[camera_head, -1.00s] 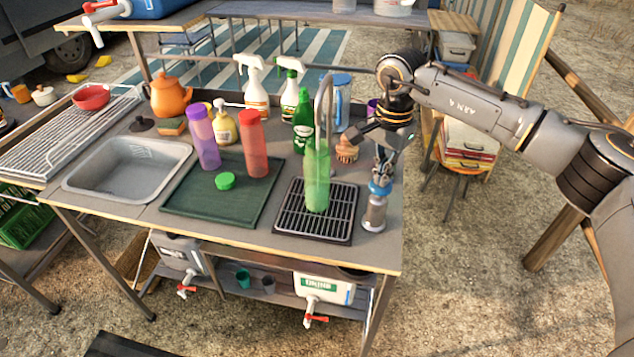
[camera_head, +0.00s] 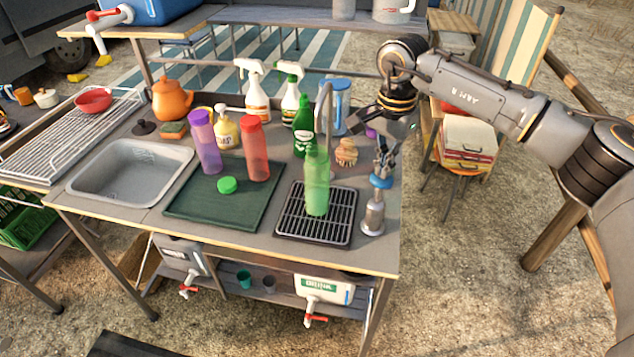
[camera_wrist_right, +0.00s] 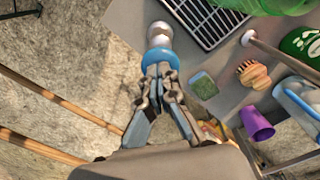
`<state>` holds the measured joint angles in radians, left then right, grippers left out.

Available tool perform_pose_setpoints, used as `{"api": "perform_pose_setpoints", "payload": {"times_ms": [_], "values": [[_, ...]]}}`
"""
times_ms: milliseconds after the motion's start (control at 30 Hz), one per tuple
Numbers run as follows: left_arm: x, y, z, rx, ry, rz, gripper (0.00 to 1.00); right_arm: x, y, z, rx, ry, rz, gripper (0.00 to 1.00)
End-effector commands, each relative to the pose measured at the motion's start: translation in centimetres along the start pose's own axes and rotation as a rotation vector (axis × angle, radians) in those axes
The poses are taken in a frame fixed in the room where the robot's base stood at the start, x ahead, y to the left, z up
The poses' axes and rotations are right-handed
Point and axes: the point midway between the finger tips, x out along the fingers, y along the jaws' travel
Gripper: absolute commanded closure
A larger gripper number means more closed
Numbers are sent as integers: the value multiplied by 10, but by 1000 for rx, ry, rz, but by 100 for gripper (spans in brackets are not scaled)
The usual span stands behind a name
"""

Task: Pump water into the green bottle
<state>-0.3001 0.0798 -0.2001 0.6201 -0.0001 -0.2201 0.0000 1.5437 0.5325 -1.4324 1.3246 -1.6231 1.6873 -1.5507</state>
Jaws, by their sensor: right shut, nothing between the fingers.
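The translucent green bottle (camera_head: 316,185) stands upright and open on the black drain grate (camera_head: 290,228), under the curved tap spout (camera_head: 326,98). I cannot tell its water level. The pump (camera_head: 373,217), a grey cylinder with a blue knob (camera_head: 381,181) on top, stands right of the grate. My right gripper (camera_head: 383,163) is shut and empty, pointing down at the knob from above. In the right wrist view its fingertips (camera_wrist_right: 160,80) are at the blue knob (camera_wrist_right: 159,59); contact is hard to tell. My left gripper is out of view.
A green mat (camera_head: 190,207) left of the grate holds a purple bottle (camera_head: 204,142), a red bottle (camera_head: 256,150) and a green cap (camera_head: 227,185). A dark green bottle (camera_head: 303,128) and a wooden brush (camera_head: 346,152) stand behind the green bottle. The sink (camera_head: 130,170) is further left.

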Motion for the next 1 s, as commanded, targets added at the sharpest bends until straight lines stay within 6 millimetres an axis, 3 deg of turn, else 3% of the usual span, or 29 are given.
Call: {"api": "perform_pose_setpoints", "payload": {"times_ms": [567,1000], "values": [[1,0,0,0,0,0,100,0,0,0,0,1,-1,100],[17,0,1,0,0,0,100,26,0,0,0,0,1,100]]}}
